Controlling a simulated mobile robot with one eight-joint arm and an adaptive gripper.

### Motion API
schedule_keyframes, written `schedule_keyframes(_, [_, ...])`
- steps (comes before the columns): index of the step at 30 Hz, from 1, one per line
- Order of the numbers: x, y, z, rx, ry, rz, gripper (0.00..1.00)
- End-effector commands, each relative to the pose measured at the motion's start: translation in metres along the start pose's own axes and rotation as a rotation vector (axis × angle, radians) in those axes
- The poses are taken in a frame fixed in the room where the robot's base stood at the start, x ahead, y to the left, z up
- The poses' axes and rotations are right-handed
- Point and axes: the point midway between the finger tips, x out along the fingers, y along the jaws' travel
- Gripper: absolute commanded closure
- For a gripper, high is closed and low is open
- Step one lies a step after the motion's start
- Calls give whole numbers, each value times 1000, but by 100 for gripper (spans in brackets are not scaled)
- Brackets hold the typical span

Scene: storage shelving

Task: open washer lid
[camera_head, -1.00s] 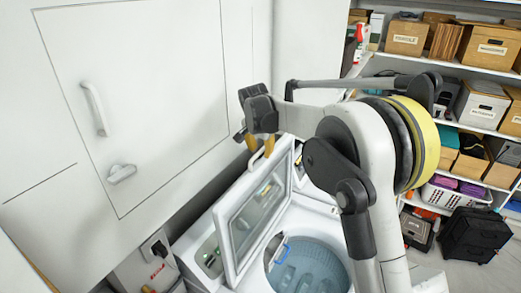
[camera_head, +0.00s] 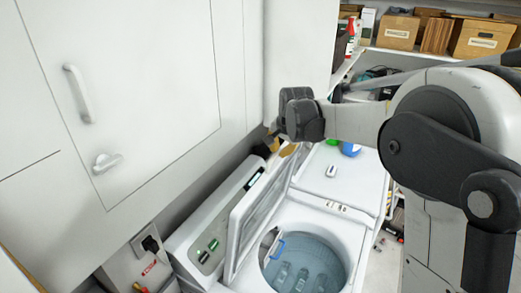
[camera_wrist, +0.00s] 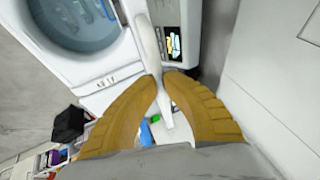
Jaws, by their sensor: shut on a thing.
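The washer (camera_head: 345,228) is a white top-loader in the head view, with its round tub (camera_head: 303,262) exposed. Its lid (camera_head: 264,208), a white frame with a glass pane, stands raised and steeply tilted near the control panel (camera_head: 208,243). My gripper (camera_head: 283,152) is at the lid's upper edge, its tan fingers partly hidden by my wrist. In the wrist view, the fingers of my gripper (camera_wrist: 163,77) are shut on the lid's edge (camera_wrist: 148,42), seen as a narrow white strip. The tub (camera_wrist: 80,18) shows to its left.
A second white machine (camera_head: 345,180) stands beyond the washer, with a blue bottle (camera_head: 350,149) on it. White wall cabinets (camera_head: 130,90) rise close on the left. Shelves with cardboard boxes (camera_head: 398,31) stand at the back right.

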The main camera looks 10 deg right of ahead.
Motion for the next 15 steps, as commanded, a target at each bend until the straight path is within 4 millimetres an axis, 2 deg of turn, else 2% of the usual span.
schedule_keyframes(1, [2,18,0,10,2,-11,100])
schedule_keyframes(6, [-4,50,-1,11,2,-21,100])
schedule_keyframes(10, [-6,59,-1,8,1,-22,100])
schedule_keyframes(15, [-7,60,-2,8,0,-22,100])
